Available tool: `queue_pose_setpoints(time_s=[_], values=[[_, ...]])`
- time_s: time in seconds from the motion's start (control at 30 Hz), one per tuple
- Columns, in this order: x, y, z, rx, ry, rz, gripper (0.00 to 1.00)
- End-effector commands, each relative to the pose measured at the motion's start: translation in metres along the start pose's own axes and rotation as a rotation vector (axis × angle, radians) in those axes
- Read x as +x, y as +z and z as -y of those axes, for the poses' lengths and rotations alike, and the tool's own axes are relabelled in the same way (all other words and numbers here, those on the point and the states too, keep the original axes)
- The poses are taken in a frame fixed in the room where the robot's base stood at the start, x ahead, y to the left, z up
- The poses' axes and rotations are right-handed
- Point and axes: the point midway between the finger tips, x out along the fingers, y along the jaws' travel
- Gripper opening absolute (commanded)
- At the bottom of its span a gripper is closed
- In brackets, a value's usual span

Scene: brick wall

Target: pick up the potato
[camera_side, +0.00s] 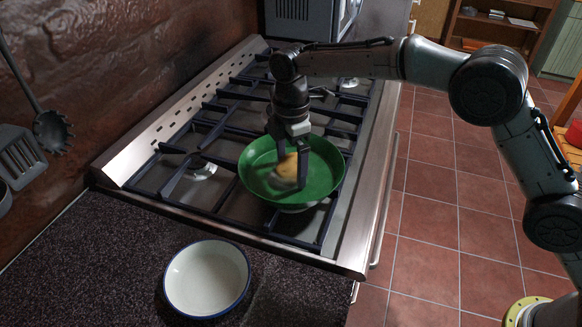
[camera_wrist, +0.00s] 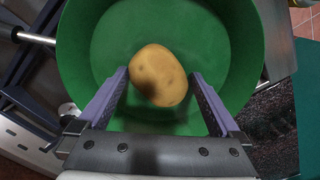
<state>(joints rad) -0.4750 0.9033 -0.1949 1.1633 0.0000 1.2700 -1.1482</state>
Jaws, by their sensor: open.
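The potato (camera_wrist: 158,76) is yellow-brown and lies in a green bowl or pan (camera_wrist: 85,40). In the side view the potato (camera_side: 287,168) shows partly behind my gripper's fingers, inside the green pan (camera_side: 326,170) on the stove. My gripper (camera_side: 291,172) points down into the pan, with its fingers low around the potato. In the wrist view my gripper (camera_wrist: 160,90) is open. The potato's far part lies beyond the fingertips.
The stove (camera_side: 165,140) has dark raised grates around the pan. A white bowl with a blue rim (camera_side: 207,279) stands on the dark counter (camera_side: 100,270) in front. Black utensils (camera_side: 48,130) hang on the brown wall at the left. A microwave (camera_side: 310,15) stands behind the stove.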

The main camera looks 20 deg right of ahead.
Motion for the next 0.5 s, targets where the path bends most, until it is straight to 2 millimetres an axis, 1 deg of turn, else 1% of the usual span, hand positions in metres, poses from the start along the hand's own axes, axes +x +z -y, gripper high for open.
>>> queue_pose_setpoints(time_s=[0.07, 0.1, 0.27, 0.4, 0.47, 0.5], values=[[-0.0002, 0.0, -0.0001, 0.0, 0.0, 0.0, 1.0], [-0.0002, 0.0, -0.0001, 0.0, 0.0, 0.0, 0.96], [-0.0004, 0.0, -0.0001, 0.0, 0.0, 0.0, 0.68], [-0.0006, 0.0001, -0.0002, 0.0, 0.0, 0.0, 0.42], [-0.0006, 0.0001, -0.0002, 0.0, 0.001, 0.0, 0.32], [-0.0011, 0.0, -0.0003, 0.0, 0.002, -0.001, 0.24]])
